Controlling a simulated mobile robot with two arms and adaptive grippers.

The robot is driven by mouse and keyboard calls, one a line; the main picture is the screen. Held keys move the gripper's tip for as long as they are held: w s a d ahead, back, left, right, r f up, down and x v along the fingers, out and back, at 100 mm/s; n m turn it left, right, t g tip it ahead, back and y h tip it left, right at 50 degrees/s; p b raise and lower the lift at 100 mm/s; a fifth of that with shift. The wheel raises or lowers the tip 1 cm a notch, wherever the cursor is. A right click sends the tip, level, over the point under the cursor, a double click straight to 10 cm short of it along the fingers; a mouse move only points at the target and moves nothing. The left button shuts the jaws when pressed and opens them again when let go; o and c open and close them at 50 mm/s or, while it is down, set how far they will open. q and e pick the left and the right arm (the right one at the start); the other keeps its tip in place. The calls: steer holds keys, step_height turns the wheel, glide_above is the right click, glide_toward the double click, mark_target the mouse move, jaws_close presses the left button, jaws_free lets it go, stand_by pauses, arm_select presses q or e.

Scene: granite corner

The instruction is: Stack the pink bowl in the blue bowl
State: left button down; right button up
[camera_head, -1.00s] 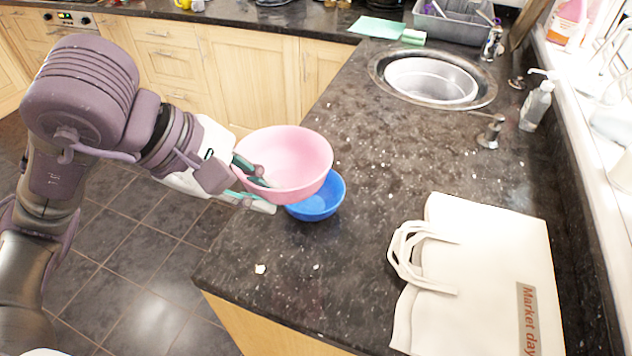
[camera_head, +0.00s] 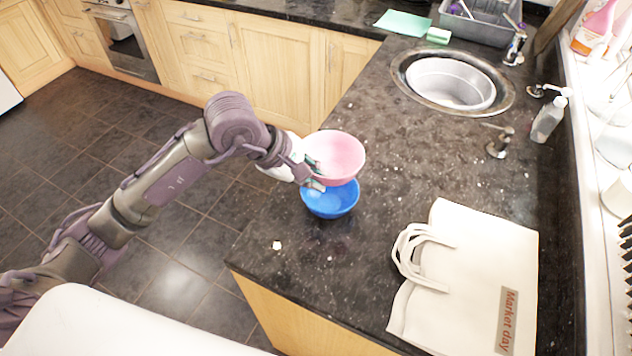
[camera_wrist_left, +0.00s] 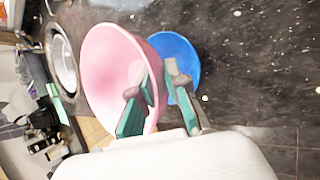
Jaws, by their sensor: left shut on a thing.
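The pink bowl (camera_head: 338,155) is held by its rim in my left gripper (camera_head: 316,176), which is shut on the bowl's left side. In the left wrist view the pink bowl (camera_wrist_left: 108,70) shows between the fingers of my left gripper (camera_wrist_left: 155,95). The blue bowl (camera_head: 330,203) stands upright on the counter near its left edge. The pink bowl hangs above and slightly behind the blue bowl and hides part of its far rim. The blue bowl also shows in the left wrist view (camera_wrist_left: 178,58). I cannot tell whether the bowls touch. My right gripper is not in view.
The dark granite counter (camera_head: 400,165) is clear right of the bowls. A white bag (camera_head: 470,275) lies at the front right. A sink (camera_head: 500,95) with a white tub (camera_head: 450,84) is behind. A soap bottle (camera_head: 548,118) stands at the right.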

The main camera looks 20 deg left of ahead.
arm_select(q)
steer(key=shift+f+p, duration=0.8)
steer(key=shift+f, duration=1.15)
steer(key=shift+w+f+b, duration=0.1)
steer(key=shift+f+b, duration=0.2)
steer(key=shift+b, duration=0.15)
steer(key=shift+f+b, duration=0.35)
steer(key=shift+b, duration=0.15)
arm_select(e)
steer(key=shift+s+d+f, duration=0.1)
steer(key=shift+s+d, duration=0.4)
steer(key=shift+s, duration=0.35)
arm_select(q)
steer(key=c, duration=1.2)
jaws_free()
steer(key=shift+o, duration=0.2)
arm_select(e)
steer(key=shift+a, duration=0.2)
